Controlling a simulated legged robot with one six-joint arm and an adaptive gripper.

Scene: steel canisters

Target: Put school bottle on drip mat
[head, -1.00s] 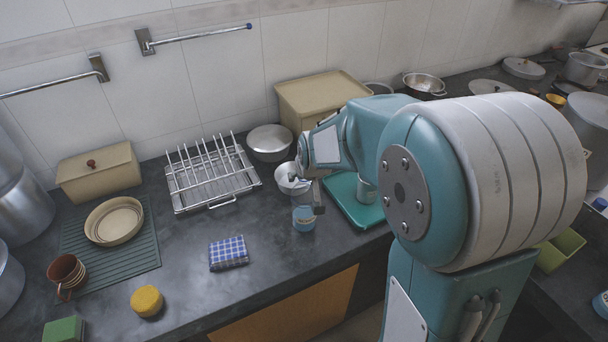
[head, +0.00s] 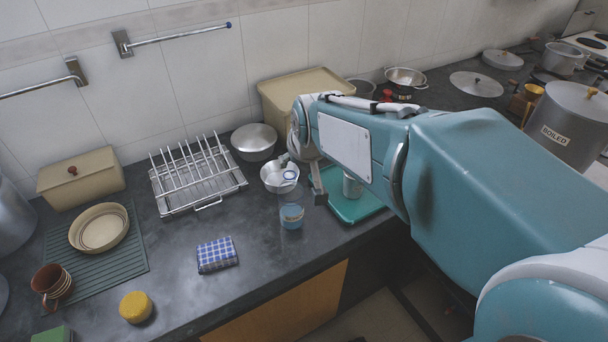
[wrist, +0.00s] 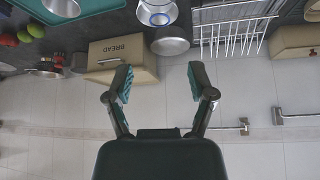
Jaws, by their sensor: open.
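The school bottle (head: 291,214) is clear with a pale blue lower part and a label. It stands upright on the dark counter, in front of a small metal pot. In the wrist view, which is upside down, a clear round thing with a blue ring (wrist: 157,14), likely the bottle, shows at the top edge, beyond the fingertips. The drip mat (head: 128,262) is green and ribbed, at the left of the counter. My gripper (wrist: 161,78) is open and empty. In the head view it is mostly hidden by my arm, just right of the bottle.
A green tray (head: 352,209) is at right.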

